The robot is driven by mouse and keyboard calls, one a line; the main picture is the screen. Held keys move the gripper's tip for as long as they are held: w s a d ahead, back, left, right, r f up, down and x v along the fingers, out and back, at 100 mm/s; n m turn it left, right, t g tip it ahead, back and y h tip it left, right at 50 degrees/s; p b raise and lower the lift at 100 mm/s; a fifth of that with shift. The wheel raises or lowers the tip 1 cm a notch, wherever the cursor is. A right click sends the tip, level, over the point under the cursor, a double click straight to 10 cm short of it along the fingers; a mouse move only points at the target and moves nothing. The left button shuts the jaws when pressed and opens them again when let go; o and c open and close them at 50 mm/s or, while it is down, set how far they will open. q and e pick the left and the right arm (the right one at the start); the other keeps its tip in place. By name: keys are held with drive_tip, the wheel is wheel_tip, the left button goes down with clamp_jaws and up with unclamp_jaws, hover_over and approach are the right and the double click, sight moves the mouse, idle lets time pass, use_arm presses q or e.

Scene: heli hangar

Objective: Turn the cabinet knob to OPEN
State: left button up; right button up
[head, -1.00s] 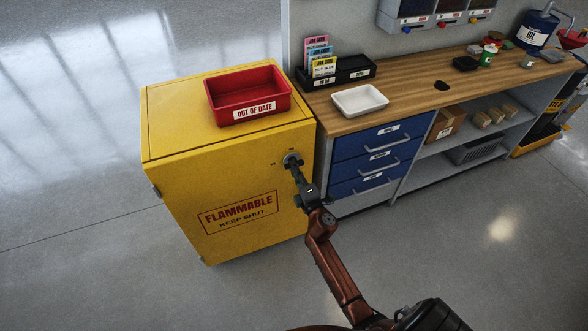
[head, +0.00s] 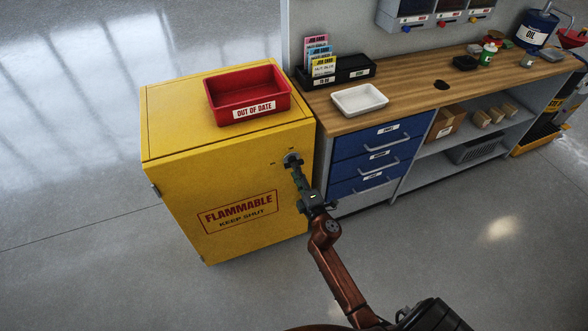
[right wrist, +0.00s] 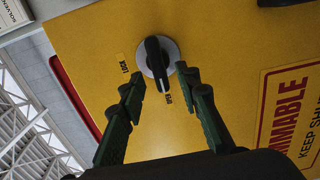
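The yellow cabinet (head: 225,165) carries a round grey knob with a black handle (right wrist: 157,60) on its front. In the right wrist view, the handle lies nearly upright, its lower end toward a small label (right wrist: 168,100) that seems to read OPEN. A LOCK label (right wrist: 123,63) sits left of the dial. My right gripper (right wrist: 160,72) is open, one finger on each side of the handle, with gaps visible. In the head view, the right gripper (head: 295,168) is at the knob and hides most of it. My left gripper is not in view.
A red OUT OF DATE bin (head: 248,97) stands on the cabinet. A wooden workbench (head: 420,92) with blue drawers (head: 370,155) stands to the right, holding a white tray (head: 360,99). The floor in front is clear.

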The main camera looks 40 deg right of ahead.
drive_tip(key=v, duration=0.9)
drive_tip(key=shift+s, duration=0.15)
drive_tip(key=shift+a, duration=0.1)
